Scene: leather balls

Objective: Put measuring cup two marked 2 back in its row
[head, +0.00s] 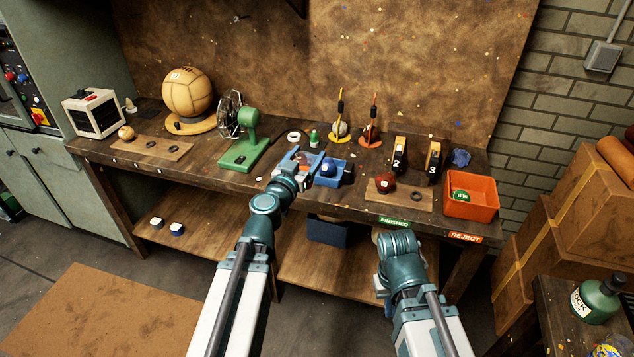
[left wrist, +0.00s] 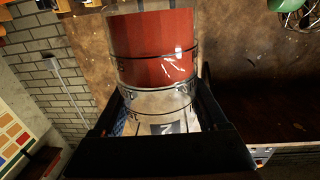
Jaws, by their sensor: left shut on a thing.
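My left gripper (head: 299,162) is shut on a clear measuring cup (head: 304,159) with red contents, held over the middle of the bench. In the left wrist view the cup (left wrist: 150,55) fills the space between the dark fingers (left wrist: 158,118). It has black ring lines, and a dark label with a pale figure that looks like a 2 shows near the palm. In the head view the cup is small and partly hidden by the gripper. My right arm is low in front of the bench; its fingers cannot be made out.
A blue tray (head: 348,178) with a dark blue ball is just right of the held cup. A green fan (head: 240,150) stands to the left. Black stands marked 2 (head: 398,155) and 3 (head: 434,160), a dark red ball (head: 385,183) and an orange bin (head: 471,207) are further right.

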